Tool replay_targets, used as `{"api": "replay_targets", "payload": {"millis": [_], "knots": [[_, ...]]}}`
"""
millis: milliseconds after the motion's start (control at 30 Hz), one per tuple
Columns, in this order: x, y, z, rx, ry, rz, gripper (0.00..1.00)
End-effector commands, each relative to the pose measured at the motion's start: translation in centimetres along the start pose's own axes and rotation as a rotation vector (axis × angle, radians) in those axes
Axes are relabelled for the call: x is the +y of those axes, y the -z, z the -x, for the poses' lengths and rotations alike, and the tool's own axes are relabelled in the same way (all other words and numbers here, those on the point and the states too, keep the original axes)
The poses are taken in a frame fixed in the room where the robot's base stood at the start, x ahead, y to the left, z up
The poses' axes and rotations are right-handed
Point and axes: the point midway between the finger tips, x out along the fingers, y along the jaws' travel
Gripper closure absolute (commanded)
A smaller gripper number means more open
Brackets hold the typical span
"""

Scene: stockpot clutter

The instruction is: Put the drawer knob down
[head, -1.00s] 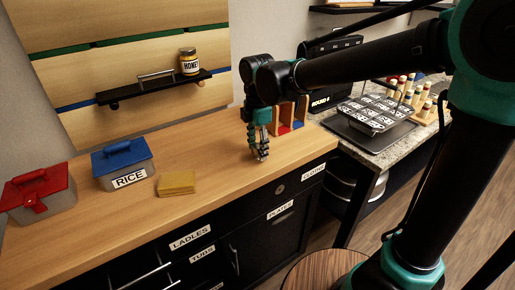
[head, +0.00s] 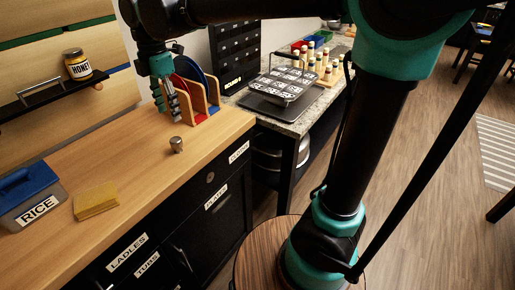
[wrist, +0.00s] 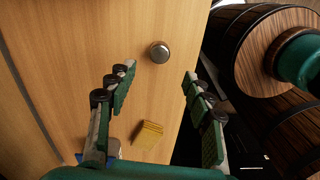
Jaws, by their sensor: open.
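The drawer knob (head: 176,145), small, round and metallic grey, stands on the wooden counter (head: 130,180) near its right end. It also shows in the wrist view (wrist: 159,52), alone on bare wood. My gripper (head: 170,103) is raised above the counter, behind and above the knob in the head view. In the wrist view my gripper (wrist: 158,77) has its fingers spread wide, with nothing between them. The knob lies apart from both fingers.
A rack of plates (head: 205,95) stands close behind my gripper. A yellow sponge-like block (head: 96,201) and the blue-lidded RICE box (head: 30,200) are at left. A honey jar (head: 77,65) sits on the wall shelf. Counter around the knob is clear.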

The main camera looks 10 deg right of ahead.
Motion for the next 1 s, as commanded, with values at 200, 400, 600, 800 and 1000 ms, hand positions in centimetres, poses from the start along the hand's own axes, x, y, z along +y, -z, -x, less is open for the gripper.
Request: {"api": "replay_targets", "payload": {"millis": [200, 400, 600, 800, 1000], "knots": [[-2.0, -6.0, -3.7, 0.006, -0.049, -0.317, 0.49], [-7.7, -14.7, -10.1, 0.03, -0.143, -0.892, 0.49], [-15.6, -20.8, -16.4, 0.073, -0.247, -1.473, 0.49], [-23.6, -23.4, -21.6, 0.133, -0.353, -1.982, 0.49], [-27.8, -23.6, -24.2, 0.179, -0.418, -2.252, 0.49]]}}
